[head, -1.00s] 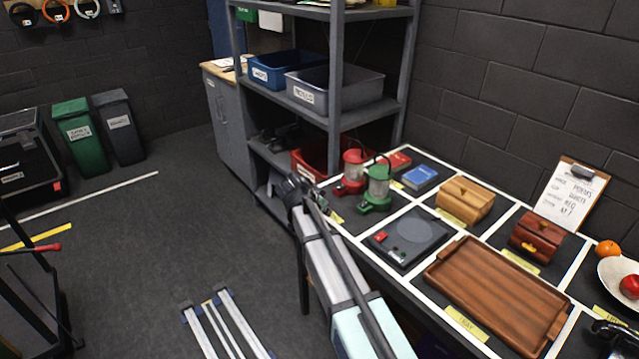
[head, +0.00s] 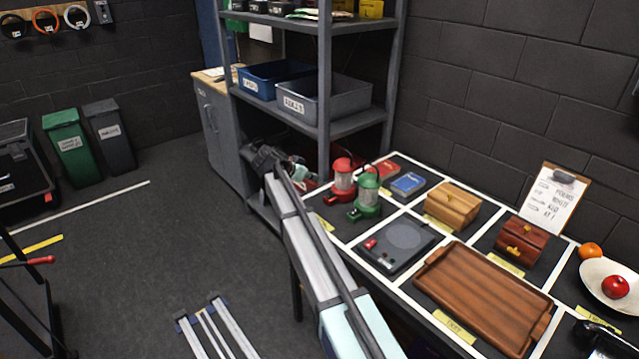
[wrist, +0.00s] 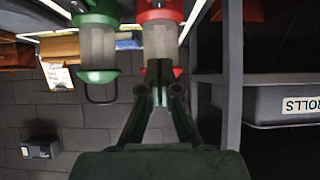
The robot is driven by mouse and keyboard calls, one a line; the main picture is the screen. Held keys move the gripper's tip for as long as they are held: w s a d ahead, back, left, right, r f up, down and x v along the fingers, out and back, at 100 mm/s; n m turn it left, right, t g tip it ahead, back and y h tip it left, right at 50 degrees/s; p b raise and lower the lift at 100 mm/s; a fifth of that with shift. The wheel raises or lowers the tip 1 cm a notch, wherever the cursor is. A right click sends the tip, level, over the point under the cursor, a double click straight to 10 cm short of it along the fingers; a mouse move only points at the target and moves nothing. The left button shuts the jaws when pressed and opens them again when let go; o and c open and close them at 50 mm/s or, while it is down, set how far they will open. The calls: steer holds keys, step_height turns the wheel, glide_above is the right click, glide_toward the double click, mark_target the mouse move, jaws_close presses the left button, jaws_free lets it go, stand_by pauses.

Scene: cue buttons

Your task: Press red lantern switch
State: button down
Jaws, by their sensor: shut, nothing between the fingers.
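The red lantern (head: 343,181) stands upright on the table's far left part, beside the green lantern (head: 367,197). Both have clear middles and dark handles. In the wrist view, which looks upside down, the red lantern (wrist: 161,42) is straight ahead of my gripper (wrist: 159,70), with the green lantern (wrist: 97,45) to its left. My gripper is shut and empty. Its fingertips overlap the red lantern's top in that view; I cannot tell whether they touch it. In the head view my arm's end is left of the red lantern.
A metal shelf (head: 325,120) with bins stands close behind and left of the lanterns; a grey bin (wrist: 290,103) shows at right in the wrist view. Red and blue boxes (head: 408,184) lie right of the lanterns. A dark flat device (head: 400,243) lies in front.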

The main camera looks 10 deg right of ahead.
steer(key=p, duration=0.3)
glide_above(334, 192)
steer(key=s+a, duration=0.2)
steer(key=a, duration=0.1)
step_height(334, 192, down, 5)
steer(key=shift+d+f, duration=0.1)
steer(key=shift+d, duration=0.05)
steer(key=f, duration=0.1)
steer(key=f+p, duration=0.1)
steer(key=f, duration=0.1)
steer(key=shift+w+d, duration=0.15)
steer(key=shift+d, duration=0.05)
steer(key=shift+f, duration=0.65)
